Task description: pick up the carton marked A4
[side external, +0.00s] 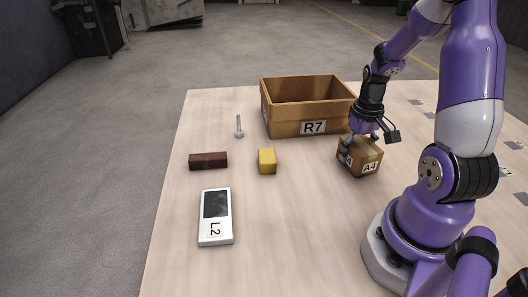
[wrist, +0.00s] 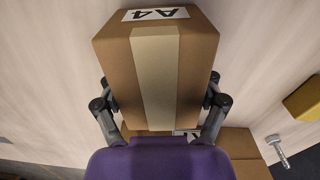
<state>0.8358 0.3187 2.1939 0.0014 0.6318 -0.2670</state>
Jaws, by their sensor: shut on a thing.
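The carton marked A4 (side external: 362,160) is a small brown box with a pale tape strip and a white label, at the right of the table in the side view. In the wrist view the carton (wrist: 190,65) fills the upper middle, its A4 label at the top edge. My gripper (side external: 360,140) points down over it. In the wrist view my gripper (wrist: 160,100) has one finger on each side of the carton, shut on it. Whether the carton touches the table is hard to tell.
A large open brown box marked R7 (side external: 290,123) stands just behind the carton. A yellow block (side external: 267,161), a dark red brick (side external: 208,160), a bolt (side external: 239,127) and a white device marked L2 (side external: 215,228) lie to the left. The table's front middle is clear.

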